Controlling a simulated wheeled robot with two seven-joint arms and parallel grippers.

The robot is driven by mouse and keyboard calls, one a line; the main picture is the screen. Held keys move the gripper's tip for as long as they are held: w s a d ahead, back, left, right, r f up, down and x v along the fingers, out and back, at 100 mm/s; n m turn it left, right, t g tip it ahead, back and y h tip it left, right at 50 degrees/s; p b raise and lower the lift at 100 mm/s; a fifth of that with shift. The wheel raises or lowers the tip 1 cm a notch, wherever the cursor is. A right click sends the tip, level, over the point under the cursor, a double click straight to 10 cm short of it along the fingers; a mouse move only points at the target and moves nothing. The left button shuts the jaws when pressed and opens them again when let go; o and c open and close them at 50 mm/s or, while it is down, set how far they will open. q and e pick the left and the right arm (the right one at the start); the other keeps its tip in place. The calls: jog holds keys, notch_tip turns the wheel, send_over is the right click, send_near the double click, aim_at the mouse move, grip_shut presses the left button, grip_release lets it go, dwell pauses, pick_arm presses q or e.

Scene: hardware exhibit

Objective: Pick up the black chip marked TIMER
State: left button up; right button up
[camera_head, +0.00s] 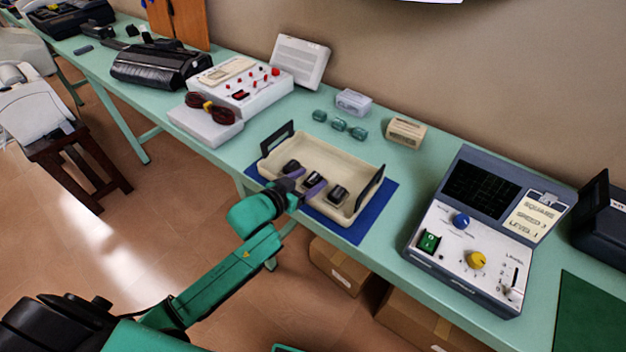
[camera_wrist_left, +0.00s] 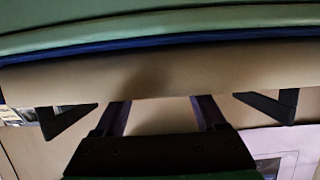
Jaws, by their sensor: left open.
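Three small black chips lie in a row inside a cream tray (camera_head: 345,160) with black end handles: a left one (camera_head: 291,166), a middle one (camera_head: 314,179) and a right one (camera_head: 338,194). Their markings are too small to read, so I cannot tell which is TIMER. My left gripper (camera_head: 306,183) is open at the tray's near side, its purple fingers by the left and middle chips. In the left wrist view the open fingers (camera_wrist_left: 162,102) have a pale tan surface in front of them, and no chip shows between them. My right gripper is not in view.
The tray stands on a blue mat (camera_head: 345,230) at the green table's front edge. A grey oscilloscope-like unit (camera_head: 485,235) is to the right. Small boxes (camera_head: 405,133) and green pieces (camera_head: 339,125) lie behind. A white instrument (camera_head: 240,85) is at back left.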

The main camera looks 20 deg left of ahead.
pick_arm(q)
jog(key=shift+x, duration=1.2)
jog(key=shift+s, duration=0.1)
grip_shut()
